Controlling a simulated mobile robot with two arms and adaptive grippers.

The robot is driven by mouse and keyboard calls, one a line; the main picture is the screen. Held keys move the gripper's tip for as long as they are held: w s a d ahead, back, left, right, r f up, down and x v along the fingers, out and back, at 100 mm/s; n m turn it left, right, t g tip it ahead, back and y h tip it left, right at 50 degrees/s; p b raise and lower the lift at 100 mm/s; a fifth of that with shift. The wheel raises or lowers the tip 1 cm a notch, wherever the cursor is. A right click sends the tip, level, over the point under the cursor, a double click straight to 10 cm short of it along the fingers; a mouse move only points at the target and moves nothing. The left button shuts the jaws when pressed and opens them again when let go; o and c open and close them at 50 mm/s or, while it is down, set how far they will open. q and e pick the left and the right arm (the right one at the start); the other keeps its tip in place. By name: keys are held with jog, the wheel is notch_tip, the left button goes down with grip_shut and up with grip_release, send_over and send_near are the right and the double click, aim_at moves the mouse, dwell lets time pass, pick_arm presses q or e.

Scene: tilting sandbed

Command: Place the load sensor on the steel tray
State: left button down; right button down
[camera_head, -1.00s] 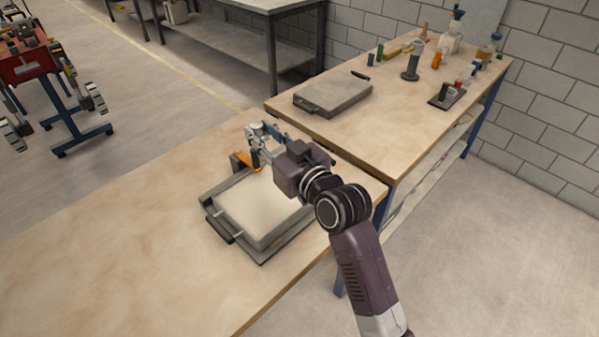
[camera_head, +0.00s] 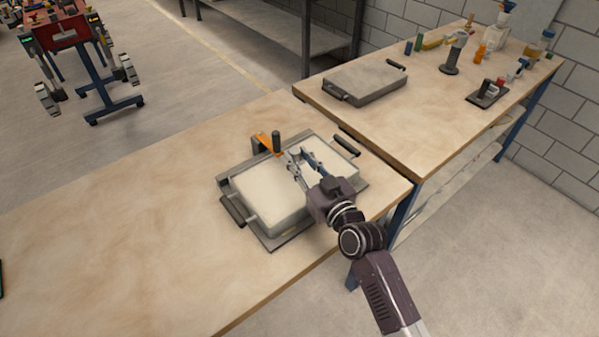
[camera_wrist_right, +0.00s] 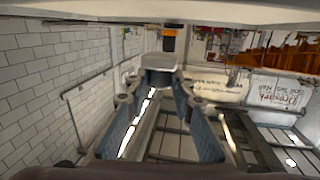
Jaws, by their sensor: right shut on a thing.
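My right gripper (camera_head: 302,160) hangs over the back part of the pale sandbed (camera_head: 265,197) on the near bench. Its blue fingers also show in the right wrist view (camera_wrist_right: 160,98). They are shut on a small pale grey block with a dark underside, which appears to be the load sensor (camera_wrist_right: 160,78). In the head view the block is too small to make out. A flat grey tray with dark handles (camera_head: 365,82), which looks like the steel tray, lies on the far bench. Its top is bare. My left gripper is not in view.
Bottles and small tools (camera_head: 490,50) crowd the far bench's back right.

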jog(key=shift+f+b, duration=0.35)
jog(key=shift+f, duration=1.9)
jog(key=shift+f, duration=0.2)
jog(key=c, duration=1.7)
grip_release()
jog(key=shift+o, duration=0.2)
jog(key=shift+r, duration=0.1)
jog(key=shift+s+r, duration=0.1)
jog(key=shift+r, duration=0.05)
jog(key=v, duration=1.2)
jog(key=shift+b, duration=0.45)
